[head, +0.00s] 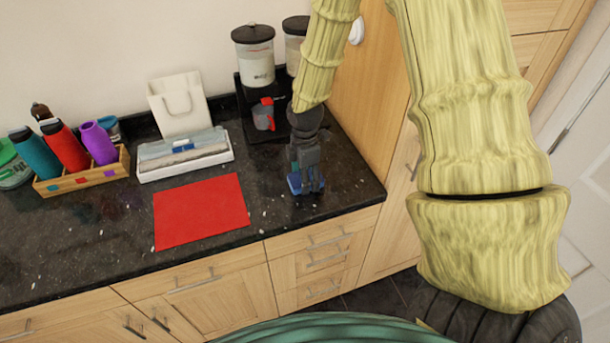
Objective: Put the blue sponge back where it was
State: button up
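My gripper (306,185) points down at the dark counter, right of the red mat. A blue thing, apparently the blue sponge (293,184), shows at its fingertips, mostly on their left side. The fingers hide part of it. It is at or just above the counter; I cannot tell if it touches. The picture is too small to tell whether the fingers are closed on it.
A red mat (200,211) lies left of my gripper. Behind it is a white tray (186,168) with packets. A wooden rack (82,178) holds several bottles. A dark stand (247,112) holds canisters and a red-and-grey cup (264,117).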

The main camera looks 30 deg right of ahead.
jog(key=shift+r, duration=0.15)
notch_tip(320, 180, up, 12)
jog(key=b, duration=0.3)
dwell(0.9)
dwell(0.5)
